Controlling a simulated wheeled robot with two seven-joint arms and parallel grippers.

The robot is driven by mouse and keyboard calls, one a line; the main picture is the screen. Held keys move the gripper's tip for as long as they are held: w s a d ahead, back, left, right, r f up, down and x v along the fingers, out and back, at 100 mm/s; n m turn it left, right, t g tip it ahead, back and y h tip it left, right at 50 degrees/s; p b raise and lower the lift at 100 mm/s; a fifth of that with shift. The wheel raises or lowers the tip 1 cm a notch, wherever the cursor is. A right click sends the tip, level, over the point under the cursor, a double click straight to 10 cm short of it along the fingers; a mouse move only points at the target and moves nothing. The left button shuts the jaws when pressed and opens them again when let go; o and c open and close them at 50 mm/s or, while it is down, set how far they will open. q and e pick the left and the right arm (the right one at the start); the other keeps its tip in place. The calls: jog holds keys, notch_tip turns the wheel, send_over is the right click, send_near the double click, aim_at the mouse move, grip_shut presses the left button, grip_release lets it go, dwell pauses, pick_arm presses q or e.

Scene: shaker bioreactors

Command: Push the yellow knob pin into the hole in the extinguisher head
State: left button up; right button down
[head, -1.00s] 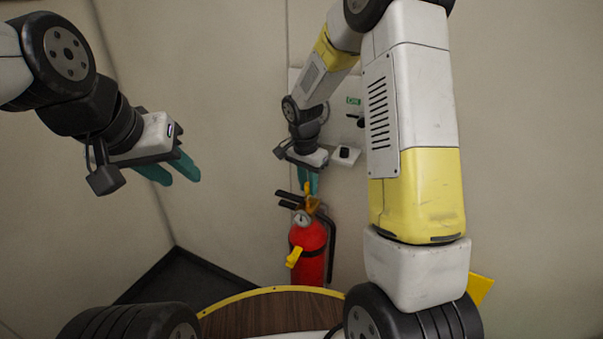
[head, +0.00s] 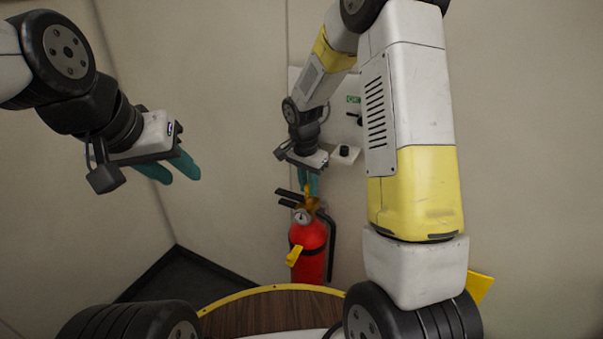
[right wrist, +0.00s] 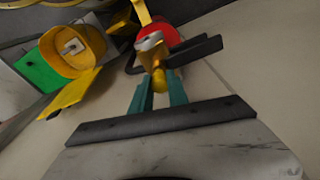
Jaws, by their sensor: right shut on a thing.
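The red fire extinguisher (head: 311,238) stands upright by the wall, with a brass-coloured head (head: 313,204), black handle levers (head: 287,198) and a round gauge (head: 302,217). My right gripper (head: 308,186) is right above the head, teal fingers pointing down. In the right wrist view the fingers are shut on the yellow knob pin (right wrist: 160,79), close against the extinguisher head. The pin's tip and the hole are hidden, so I cannot tell how deep it sits. My left gripper (head: 171,171) is held in the air at the left, its teal fingers apart and empty.
A yellow part (head: 294,256) sticks out at the extinguisher's front. A small white box with a black knob (head: 344,154) is on the wall behind my right gripper. A wooden round surface with a yellow rim (head: 270,312) lies in front. The left wall area is clear.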

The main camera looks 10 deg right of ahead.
aim_at(307, 186)
jog(key=shift+f, duration=0.3)
dwell(0.5)
jog(key=c, duration=1.2)
grip_release()
jog(key=r, duration=0.7)
jog(key=shift+s+a+r, duration=0.25)
jog(key=shift+s+a, duration=0.05)
jog(key=shift+s, duration=0.05)
jog(key=shift+s+r, duration=0.15)
jog(key=shift+r, duration=0.3)
jog(key=s+d+r+n+t+y, duration=0.1)
jog(key=s+r+n, duration=0.3)
jog(key=s+r, duration=0.4)
jog(key=s+d+r+n+t+y, duration=0.2)
jog(key=s+r+n+t, duration=0.2)
jog(key=s+r, duration=0.4)
jog(key=s+n, duration=0.1)
jog(key=s, duration=0.6)
jog(key=shift+d+n, duration=0.15)
jog(key=shift+n, duration=0.15)
